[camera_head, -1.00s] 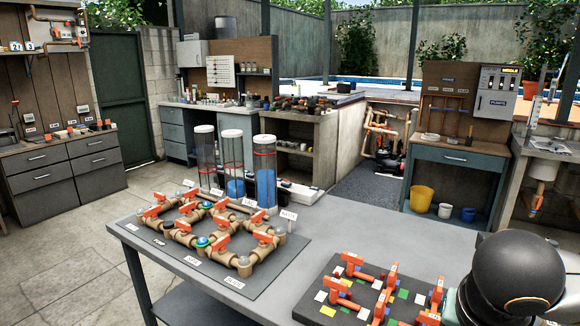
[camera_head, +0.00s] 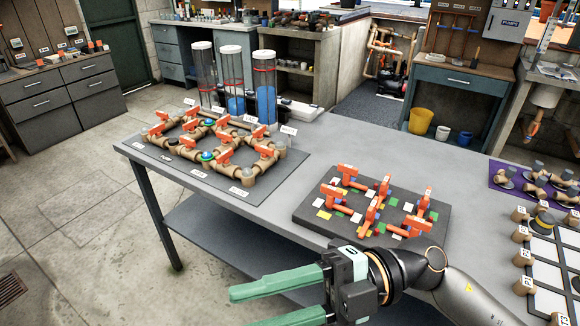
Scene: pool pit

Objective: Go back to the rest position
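My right gripper (camera_head: 240,308) comes in from the right at the bottom of the head view. Its two green fingers point left and are apart, with nothing seen between them. It is in front of the table's near edge, below the dark board with orange valve handles (camera_head: 310,222). The lower finger is partly cut off by the frame's edge. My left gripper is out of view.
The grey table (camera_head: 310,150) carries a pipe-and-valve board (camera_head: 228,191), clear cylinders (camera_head: 266,90), a purple mat (camera_head: 497,178) and a white-panelled board with labelled pegs (camera_head: 553,270). Open floor (camera_head: 80,215) lies left of the table.

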